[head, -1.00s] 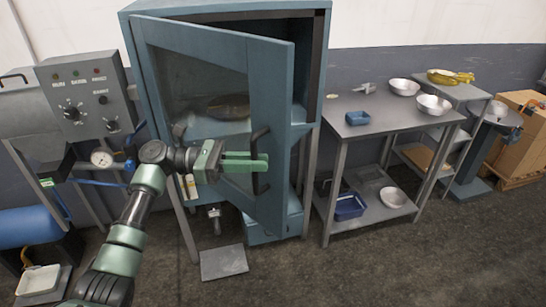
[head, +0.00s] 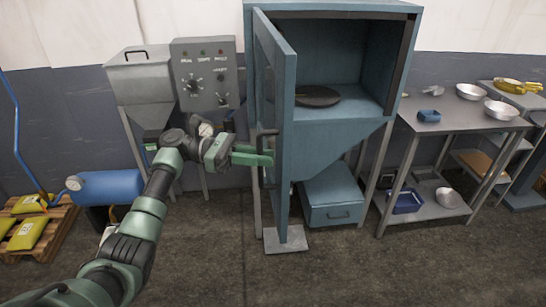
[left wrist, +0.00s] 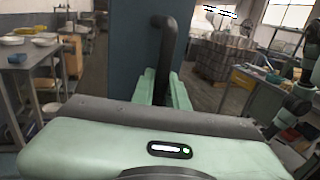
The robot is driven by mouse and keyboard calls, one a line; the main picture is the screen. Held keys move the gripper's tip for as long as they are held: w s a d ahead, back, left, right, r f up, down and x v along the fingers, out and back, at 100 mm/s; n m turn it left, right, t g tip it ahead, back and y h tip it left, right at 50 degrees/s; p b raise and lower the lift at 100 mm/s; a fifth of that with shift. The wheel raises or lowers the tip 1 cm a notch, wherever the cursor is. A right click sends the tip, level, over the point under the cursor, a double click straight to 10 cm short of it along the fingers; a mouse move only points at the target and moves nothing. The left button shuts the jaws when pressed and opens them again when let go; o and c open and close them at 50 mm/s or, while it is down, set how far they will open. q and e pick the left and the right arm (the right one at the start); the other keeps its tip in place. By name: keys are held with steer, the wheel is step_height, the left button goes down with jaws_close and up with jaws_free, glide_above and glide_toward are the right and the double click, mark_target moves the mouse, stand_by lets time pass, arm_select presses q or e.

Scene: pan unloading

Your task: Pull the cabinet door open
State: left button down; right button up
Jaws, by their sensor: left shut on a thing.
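The blue-grey cabinet (head: 411,40) stands in the middle of the head view. Its door (head: 286,125) is hinged on the left and swung wide open, seen nearly edge-on. A dark round pan (head: 318,96) lies on the shelf inside. My left gripper (head: 268,158) is shut on the dark door handle (head: 261,143). In the left wrist view the green fingers (left wrist: 163,88) stand on either side of the bent black handle (left wrist: 165,45), with the door (left wrist: 133,45) behind. My right gripper is not in the head view.
A steel table (head: 455,118) with bowls and a small blue bin stands right of the cabinet. A grey control box (head: 205,75) and a blue tank (head: 110,187) are on the left. A flat grey plate (head: 286,241) lies on the floor below the door.

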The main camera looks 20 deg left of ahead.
arm_select(q)
steer(key=shift+s+a, duration=0.25)
steer(key=shift+a, duration=0.4)
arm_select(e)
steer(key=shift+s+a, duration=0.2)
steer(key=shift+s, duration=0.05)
arm_select(q)
steer(key=shift+d, duration=0.1)
steer(key=c, duration=1.4)
jaws_free()
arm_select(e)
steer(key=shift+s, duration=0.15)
